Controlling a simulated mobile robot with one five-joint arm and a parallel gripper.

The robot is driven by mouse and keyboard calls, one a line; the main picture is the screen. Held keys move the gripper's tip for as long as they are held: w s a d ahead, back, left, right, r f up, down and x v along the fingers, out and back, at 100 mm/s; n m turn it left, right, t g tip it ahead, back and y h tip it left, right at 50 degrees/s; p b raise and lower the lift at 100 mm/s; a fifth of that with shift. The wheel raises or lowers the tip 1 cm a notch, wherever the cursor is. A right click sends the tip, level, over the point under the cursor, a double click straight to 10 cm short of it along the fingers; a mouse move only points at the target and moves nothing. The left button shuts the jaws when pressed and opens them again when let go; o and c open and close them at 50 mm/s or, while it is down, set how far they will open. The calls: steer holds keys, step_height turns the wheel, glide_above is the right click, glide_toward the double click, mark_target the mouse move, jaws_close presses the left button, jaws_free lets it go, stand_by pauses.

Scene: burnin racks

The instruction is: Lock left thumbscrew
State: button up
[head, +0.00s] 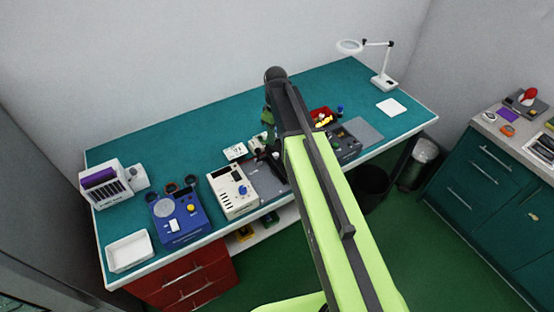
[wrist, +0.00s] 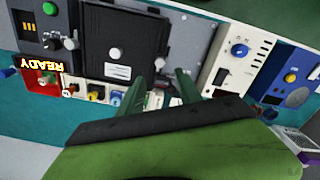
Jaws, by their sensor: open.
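In the wrist view, my gripper (wrist: 165,78) shows as two green fingers spread apart with nothing between them. In the head view, my arm hides most of the fixture and gripper.
A white box with a blue knob (head: 235,190) and a blue unit (head: 178,215) stand left of the fixture in the head view. A dark control box (head: 345,141) and red bin (head: 321,115) are to the right. The teal bench (head: 200,135) is clear behind.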

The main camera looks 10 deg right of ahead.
mark_target(276, 154)
step_height(276, 154, down, 10)
steer(key=b, duration=0.8)
steer(key=shift+r, duration=0.1)
jaws_close()
